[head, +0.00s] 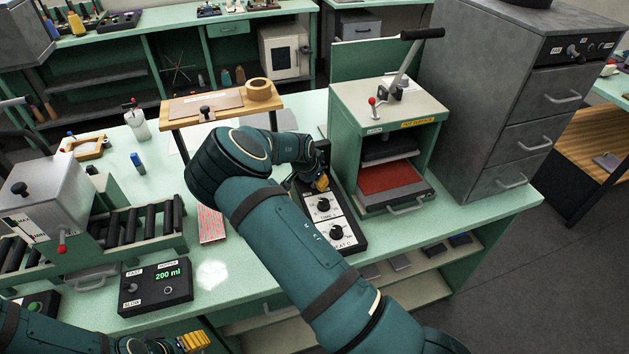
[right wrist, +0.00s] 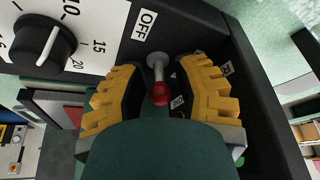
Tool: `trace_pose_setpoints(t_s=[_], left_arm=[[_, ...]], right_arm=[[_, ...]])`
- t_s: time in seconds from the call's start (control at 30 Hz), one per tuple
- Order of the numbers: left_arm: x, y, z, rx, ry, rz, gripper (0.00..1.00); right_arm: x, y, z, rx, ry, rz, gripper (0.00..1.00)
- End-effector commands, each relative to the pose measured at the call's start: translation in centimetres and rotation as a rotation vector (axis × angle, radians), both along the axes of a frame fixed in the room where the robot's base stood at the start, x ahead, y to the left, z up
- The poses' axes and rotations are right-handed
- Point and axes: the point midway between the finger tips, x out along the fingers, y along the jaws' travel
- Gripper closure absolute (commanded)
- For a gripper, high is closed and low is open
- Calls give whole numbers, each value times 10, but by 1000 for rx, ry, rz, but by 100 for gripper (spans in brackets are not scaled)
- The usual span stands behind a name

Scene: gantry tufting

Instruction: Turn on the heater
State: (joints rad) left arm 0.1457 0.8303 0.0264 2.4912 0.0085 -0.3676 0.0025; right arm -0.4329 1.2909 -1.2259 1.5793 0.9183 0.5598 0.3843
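The heater appears to be the green press (head: 430,135) with a "HOT SURFACE" label, a red plate inside and a long black-handled lever on top. A dark control box (head: 362,243) with two knobs on white panels stands beside it. In the right wrist view a red-tipped toggle switch (right wrist: 159,85) stands on the box close to an "OFF" label. My right gripper (head: 321,183) is over the far end of the box. Its yellow fingers are apart on either side of the toggle; contact is not clear. My left gripper (head: 192,342) is at the bottom left, partly cut off.
A box reading "200 ml" (head: 156,287) and a roller conveyor (head: 125,225) stand on the left of the green bench. A wooden stand with a tape roll (head: 258,90) is behind my right arm. A grey drawer cabinet (head: 520,100) stands right of the press.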

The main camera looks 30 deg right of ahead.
Motion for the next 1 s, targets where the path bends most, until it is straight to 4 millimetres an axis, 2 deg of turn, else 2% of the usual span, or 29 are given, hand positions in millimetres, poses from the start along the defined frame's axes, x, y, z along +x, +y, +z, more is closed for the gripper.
trace_pose_setpoints(t_s=[0.1,0.13,0.2,0.23,0.63,1.0], left_arm=[[0,0,0,0,0,0,34],[0,0,0,0,0,0,34],[0,0,0,0,0,0,34],[0,0,0,0,0,0,34],[0,0,-1,0,0,0,34],[0,-1,-13,2,0,0,34]], right_arm=[[0,0,0,0,0,0,71],[0,0,0,0,0,0,68],[0,0,0,0,0,0,92],[0,0,0,0,0,0,100],[0,-1,0,14,-3,-2,100],[-2,-5,-3,189,-44,-6,100]])
